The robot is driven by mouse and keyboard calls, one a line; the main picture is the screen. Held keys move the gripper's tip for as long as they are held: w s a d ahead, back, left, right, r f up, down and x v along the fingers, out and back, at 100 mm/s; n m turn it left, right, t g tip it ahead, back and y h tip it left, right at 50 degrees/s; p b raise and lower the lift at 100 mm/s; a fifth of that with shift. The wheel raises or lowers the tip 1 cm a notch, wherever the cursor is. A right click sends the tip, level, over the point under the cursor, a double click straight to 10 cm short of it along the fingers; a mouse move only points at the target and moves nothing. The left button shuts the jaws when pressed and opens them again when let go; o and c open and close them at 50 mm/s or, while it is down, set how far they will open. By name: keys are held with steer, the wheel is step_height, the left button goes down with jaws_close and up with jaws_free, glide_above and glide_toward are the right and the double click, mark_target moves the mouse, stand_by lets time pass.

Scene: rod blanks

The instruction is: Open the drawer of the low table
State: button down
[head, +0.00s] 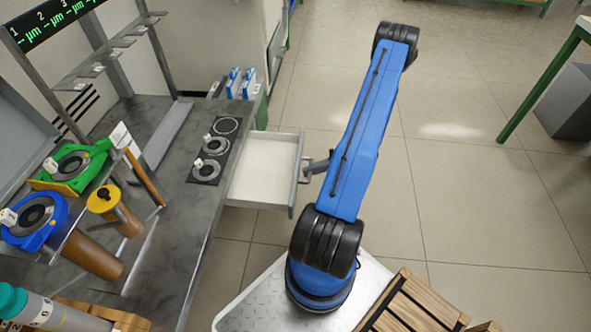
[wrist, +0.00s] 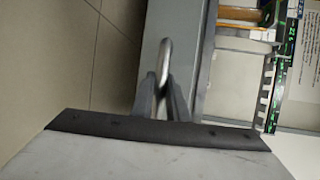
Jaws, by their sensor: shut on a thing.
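The low table's drawer (head: 262,170) is pulled out from the grey table (head: 207,215) in the head view, and its pale inside is empty. Its grey front (head: 296,176) faces my arm, and it also shows in the wrist view (wrist: 163,28). My gripper (wrist: 162,100) is shut on the drawer's metal handle (wrist: 164,62) in the wrist view. In the head view my gripper (head: 315,168) is at the drawer front, partly hidden behind my blue arm.
On the table lie a dark plate with round recesses (head: 214,150), a green ring fixture (head: 68,168), a blue one (head: 35,220) and a yellow-topped cylinder (head: 115,210). A wooden slatted crate (head: 412,305) is at the front.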

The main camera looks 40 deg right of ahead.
steer(key=shift+s+d, duration=0.85)
steer(key=shift+s, duration=0.15)
steer(key=c, duration=1.7)
jaws_free()
steer(key=v, duration=1.7)
steer(key=shift+d+r, duration=0.1)
steer(key=shift+d, duration=0.05)
